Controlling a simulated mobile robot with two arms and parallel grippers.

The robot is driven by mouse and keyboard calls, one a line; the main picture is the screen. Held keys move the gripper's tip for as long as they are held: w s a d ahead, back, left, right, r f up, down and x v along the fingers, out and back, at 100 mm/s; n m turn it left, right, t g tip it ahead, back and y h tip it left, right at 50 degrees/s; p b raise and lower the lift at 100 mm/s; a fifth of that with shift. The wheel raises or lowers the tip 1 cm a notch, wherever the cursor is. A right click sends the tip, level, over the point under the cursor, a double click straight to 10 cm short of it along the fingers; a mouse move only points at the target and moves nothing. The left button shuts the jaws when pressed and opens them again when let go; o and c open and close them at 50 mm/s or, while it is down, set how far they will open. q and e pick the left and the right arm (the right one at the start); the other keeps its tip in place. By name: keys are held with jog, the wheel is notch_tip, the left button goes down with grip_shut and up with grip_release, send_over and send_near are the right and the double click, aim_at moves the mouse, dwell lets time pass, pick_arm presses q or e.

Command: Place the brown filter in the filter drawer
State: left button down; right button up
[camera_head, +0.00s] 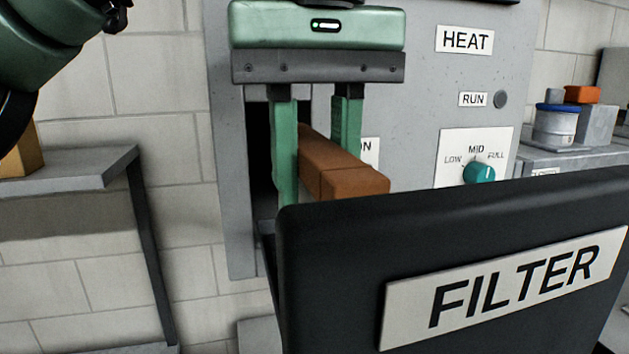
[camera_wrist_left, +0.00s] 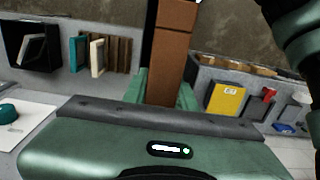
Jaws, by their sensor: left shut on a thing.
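The brown filter (camera_head: 355,183) is a long brown block. My left gripper (camera_head: 318,160) points down and is shut on it, with one green finger on each side. The filter is held off the floor, behind the upper edge of the black filter drawer (camera_head: 345,245), whose front carries a white FILTER label (camera_head: 505,290). The drawer front hides the drawer's inside, so I cannot tell whether the filter touches it. In the left wrist view the filter (camera_wrist_left: 170,55) stands out from between the fingers. My right gripper is not in view.
The grey unit (camera_head: 420,100) stands behind the drawer, with a dark slot and a teal knob (camera_head: 479,173). A grey shelf (camera_head: 70,170) is at left. A blue-lidded tub (camera_head: 555,125) stands at right. The left wrist view shows a row of upright panels (camera_wrist_left: 112,53) and a yellow box (camera_wrist_left: 226,98).

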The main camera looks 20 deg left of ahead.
aim_at(316, 144)
pick_arm(q)
jog(key=shift+f, duration=0.2)
jog(key=shift+f+b, duration=0.35)
jog(key=c, duration=1.1)
grip_release()
jog(key=shift+o, duration=0.2)
jog(key=shift+r, duration=0.15)
notch_tip(316, 144, up, 6)
jog(key=shift+s+f+p, duration=0.1)
jog(key=shift+s+p, duration=0.05)
jog(key=shift+p, duration=0.2)
jog(key=shift+r, duration=0.85)
